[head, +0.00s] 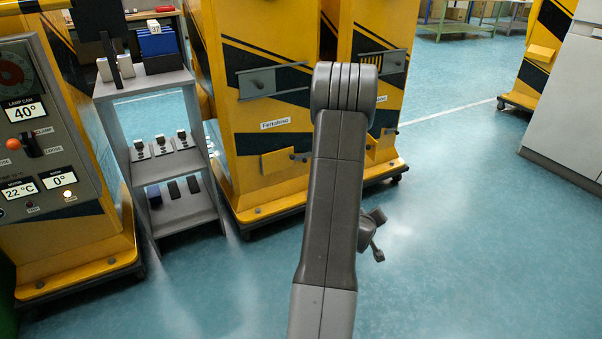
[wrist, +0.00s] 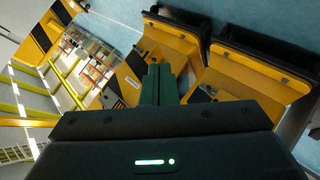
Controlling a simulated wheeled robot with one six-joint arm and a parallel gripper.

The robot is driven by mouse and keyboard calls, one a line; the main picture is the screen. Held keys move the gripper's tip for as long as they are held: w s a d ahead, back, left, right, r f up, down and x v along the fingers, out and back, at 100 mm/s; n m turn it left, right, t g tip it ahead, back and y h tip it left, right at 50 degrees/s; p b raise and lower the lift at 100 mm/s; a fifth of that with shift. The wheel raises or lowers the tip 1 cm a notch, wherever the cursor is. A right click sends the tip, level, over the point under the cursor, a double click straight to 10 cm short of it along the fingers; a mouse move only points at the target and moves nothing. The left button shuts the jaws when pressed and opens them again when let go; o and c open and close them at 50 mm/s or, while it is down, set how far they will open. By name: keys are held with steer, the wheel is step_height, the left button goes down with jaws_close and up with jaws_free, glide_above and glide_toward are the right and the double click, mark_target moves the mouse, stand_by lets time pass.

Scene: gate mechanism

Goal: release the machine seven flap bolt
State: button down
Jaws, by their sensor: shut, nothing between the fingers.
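Yellow machines with black stripes stand at the back in the head view; no number seven can be read on any. The middle machine (head: 235,120) has a grey bar handle (head: 262,82) on a dark plate and a small yellow flap-like box (head: 282,161) low down, with a dark knob beside it. I cannot tell which part is the flap bolt. My gripper (wrist: 160,84) is shut and empty in the wrist view, its dark green fingers together in front of tilted yellow machines (wrist: 240,75). My raised grey arm hides part of the machines in the head view.
A grey shelf rack (head: 175,160) with blue binders and small devices stands left of the middle machine. A control panel (head: 40,140) with displays and an orange-knobbed lever is at far left. A grey cabinet (head: 570,100) stands at right. The teal floor (head: 460,220) is clear at right.

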steer(key=s+d+f+n+h+b, duration=0.1)
steer(key=s+d+f+h+b, duration=0.1)
steer(key=f, duration=0.5)
steer(key=s+d+f+n+t+h+b, duration=0.1)
steer(key=s+d+f+n+h+b, duration=0.1)
steer(key=f, duration=0.6)
steer(key=s+d+f+n+t+h+b, duration=0.1)
steer(key=d+f+h+b, duration=0.2)
steer(key=d+f+h, duration=0.2)
step_height(320, 180, down, 2)
steer(key=shift+s+f+n+h, duration=0.15)
steer(key=shift+s+n+h, duration=0.2)
steer(key=shift+h, duration=0.25)
steer(key=shift+a, duration=0.1)
